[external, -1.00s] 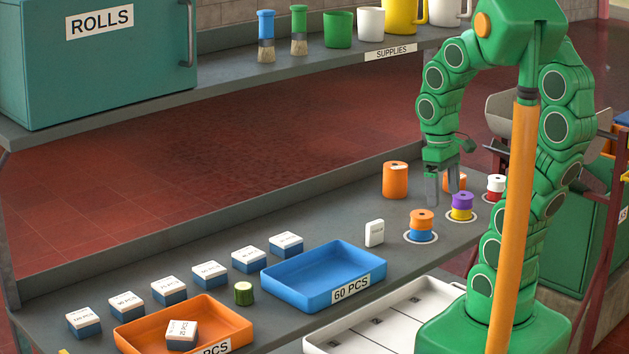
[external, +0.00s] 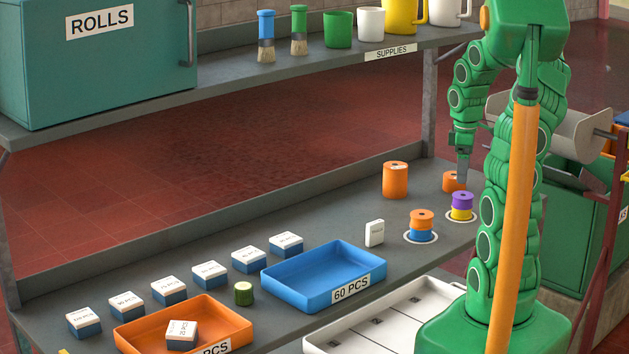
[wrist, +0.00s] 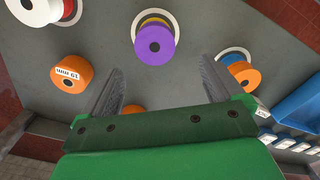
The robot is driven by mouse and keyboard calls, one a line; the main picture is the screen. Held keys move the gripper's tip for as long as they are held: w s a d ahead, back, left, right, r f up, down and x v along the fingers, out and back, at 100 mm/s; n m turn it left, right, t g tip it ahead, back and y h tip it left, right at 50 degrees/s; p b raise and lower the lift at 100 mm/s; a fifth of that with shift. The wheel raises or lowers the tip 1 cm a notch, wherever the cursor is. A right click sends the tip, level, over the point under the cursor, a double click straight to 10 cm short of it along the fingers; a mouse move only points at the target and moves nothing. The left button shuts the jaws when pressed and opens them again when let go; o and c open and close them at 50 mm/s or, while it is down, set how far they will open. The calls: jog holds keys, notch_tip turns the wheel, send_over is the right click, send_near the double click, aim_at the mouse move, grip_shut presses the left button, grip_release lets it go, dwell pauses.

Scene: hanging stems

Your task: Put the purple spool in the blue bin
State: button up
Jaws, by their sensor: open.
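The purple spool (external: 462,199) sits on top of a yellow spool (external: 461,214), stacked on a white ring at the right end of the bench. In the wrist view the purple spool (wrist: 155,44) lies ahead of my gripper, seen from above. My gripper (wrist: 170,75) is open with nothing between its fingers. In the external view my gripper (external: 462,172) hangs just above and behind the purple spool, not touching it. The blue bin (external: 318,283), labelled 60 PCS, stands empty at the middle of the bench.
An orange spool on a blue one (external: 421,224) stands left of the purple stack. An orange spool (external: 453,181) and a tall orange container (external: 395,180) stand behind. A red and white spool (wrist: 40,8) shows in the wrist view. A small white box (external: 374,233) stands near the blue bin.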

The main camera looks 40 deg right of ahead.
aim_at(463, 195)
jog(key=shift+d+f, duration=0.2)
jog(key=shift+d, duration=0.2)
jog(key=shift+f, duration=3.85)
jog(key=c, duration=1.2)
notch_tip(463, 195, up, 28)
jog(key=shift+r, duration=0.1)
jog(key=shift+c, duration=0.2)
